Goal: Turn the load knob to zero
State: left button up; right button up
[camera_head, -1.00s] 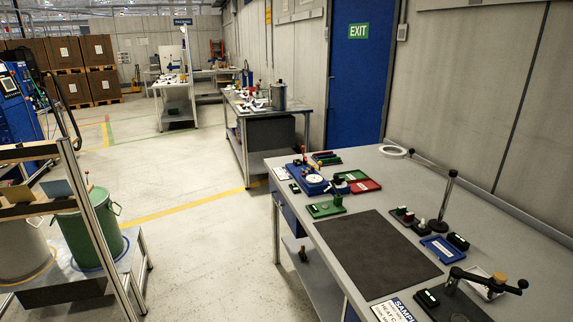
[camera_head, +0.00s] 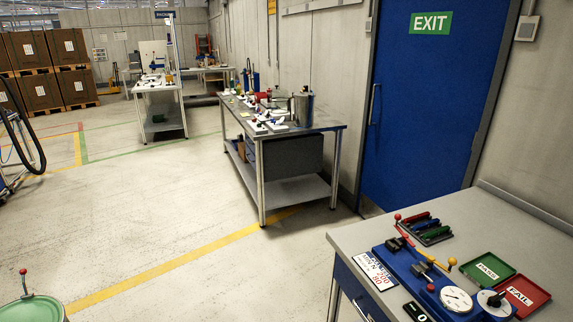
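A blue test device (camera_head: 400,280) stands on the near grey bench at the lower right. It carries a white round dial gauge (camera_head: 456,299) and a black knob (camera_head: 493,299) on a pale round plate beside it. I cannot tell for certain that this is the load knob, and its setting is too small to read. A black block with a white 0 (camera_head: 418,312) sits in front, cut by the bottom edge. Neither of my grippers is in view.
The near bench (camera_head: 540,235) also holds green (camera_head: 488,268) and red (camera_head: 524,294) trays and a rack of coloured handles (camera_head: 426,229). A second bench (camera_head: 322,122) stands behind, by a blue door (camera_head: 425,110). The floor (camera_head: 150,215) to the left is open. A green drum (camera_head: 32,308) is at the lower left.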

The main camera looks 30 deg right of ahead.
aim_at(494, 302)
jog(key=i+z, duration=0.1)
jog(key=i, duration=0.85)
jog(key=i+j, duration=0.2)
jog(key=i, duration=0.75)
jog(key=z, duration=0.45)
jog(key=i+z, duration=0.1)
jog(key=z, duration=0.8)
jog(key=j+z, duration=0.1)
jog(key=z, duration=0.35)
jog(key=i+z, duration=0.1)
jog(key=z, duration=0.35)
jog(key=j+z, duration=0.1)
jog(key=z, duration=0.35)
